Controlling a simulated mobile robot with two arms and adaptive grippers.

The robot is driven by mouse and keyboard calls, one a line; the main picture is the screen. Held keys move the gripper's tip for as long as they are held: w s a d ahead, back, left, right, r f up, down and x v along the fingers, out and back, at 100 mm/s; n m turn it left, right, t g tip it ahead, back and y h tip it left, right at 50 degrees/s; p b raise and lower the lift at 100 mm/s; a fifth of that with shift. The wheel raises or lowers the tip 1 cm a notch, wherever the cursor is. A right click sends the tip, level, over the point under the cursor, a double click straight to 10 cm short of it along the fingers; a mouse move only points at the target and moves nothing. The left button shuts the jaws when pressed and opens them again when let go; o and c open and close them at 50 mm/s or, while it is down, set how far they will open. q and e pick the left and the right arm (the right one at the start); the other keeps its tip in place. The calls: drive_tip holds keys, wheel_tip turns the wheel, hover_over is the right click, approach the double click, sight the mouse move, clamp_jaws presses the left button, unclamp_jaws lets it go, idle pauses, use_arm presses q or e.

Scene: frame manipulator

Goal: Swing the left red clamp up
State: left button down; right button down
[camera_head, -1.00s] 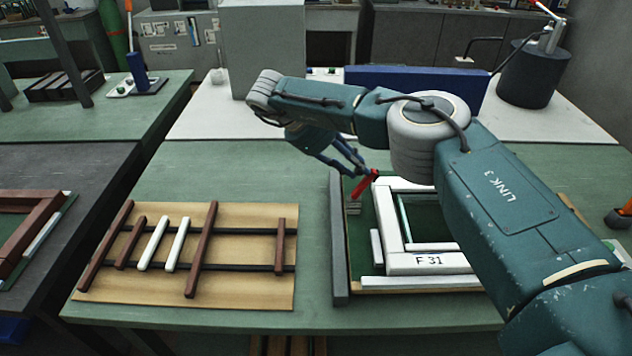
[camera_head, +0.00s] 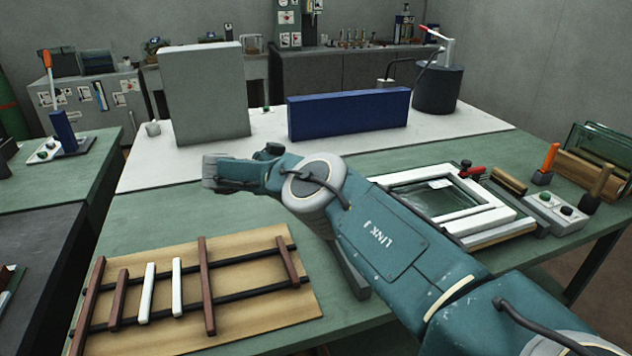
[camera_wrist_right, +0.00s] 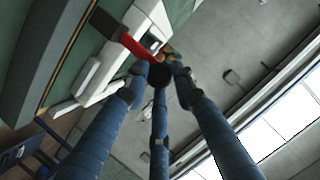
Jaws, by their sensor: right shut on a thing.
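The left red clamp shows in the right wrist view as a red lever (camera_wrist_right: 138,46) beside the white frame. My right gripper (camera_wrist_right: 160,75) has its blue fingers drawn together on the lever's dark end. In the head view my own right arm hides this gripper and the left clamp. The other red clamp (camera_head: 471,170) lies low at the far edge of the white frame (camera_head: 470,222), which holds a glass pane. My left gripper is not in view.
A wooden board with brown and white bars (camera_head: 240,318) lies at the front left. A blue box (camera_head: 348,112) and a grey block (camera_head: 205,95) stand behind. A button box (camera_head: 556,212) is right of the frame.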

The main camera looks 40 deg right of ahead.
drive_tip(key=c, duration=1.4)
unclamp_jaws()
drive_tip(key=shift+w+f, duration=0.1)
drive_tip(key=shift+c, duration=0.2)
drive_tip(key=v, duration=0.7)
drive_tip(key=shift+a, duration=0.25)
